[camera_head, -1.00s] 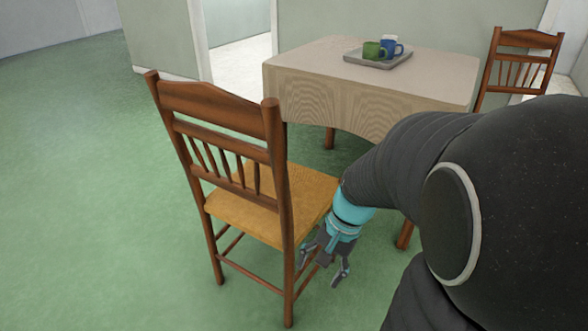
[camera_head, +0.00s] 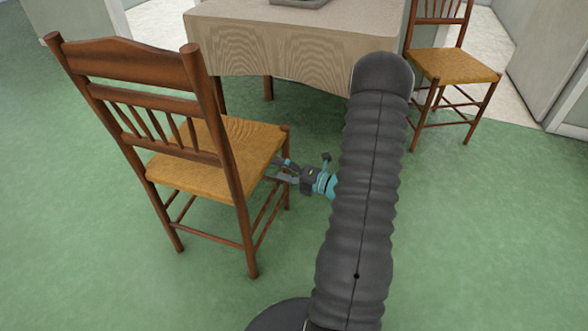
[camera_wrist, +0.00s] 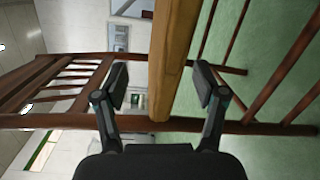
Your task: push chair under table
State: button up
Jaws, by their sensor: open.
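A brown wooden chair (camera_head: 205,160) with a woven seat stands upright in front of the table, at the left in the head view. Its back faces me and its seat points toward the table. The table (camera_head: 290,40) has a beige cloth over its top and sides. My gripper (camera_head: 282,170) is at the right side of the chair, by the seat edge near its front corner. In the wrist view the open fingers (camera_wrist: 161,85) stand on either side of the seat edge (camera_wrist: 172,65), with gaps showing. I cannot tell whether they touch the chair.
A second chair (camera_head: 455,70) stands to the right of the table. A grey tray (camera_head: 300,3) is partly cut off on the table top. A wall corner (camera_head: 555,70) is at the far right. Green floor is clear to the left and at the lower right.

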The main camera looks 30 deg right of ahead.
aim_at(260, 151)
jog(key=d+m+h, duration=0.1)
jog(key=d+f+m+t+h, duration=0.1)
jog(key=d+m, duration=0.1)
jog(key=d+f+m+t, duration=0.1)
jog(key=shift+w+d+f+m+h, duration=0.2)
jog(key=shift+m+h, duration=0.1)
jog(key=shift+h, duration=0.1)
jog(key=x, duration=1.4)
jog(key=shift+s+a, duration=0.1)
grip_shut()
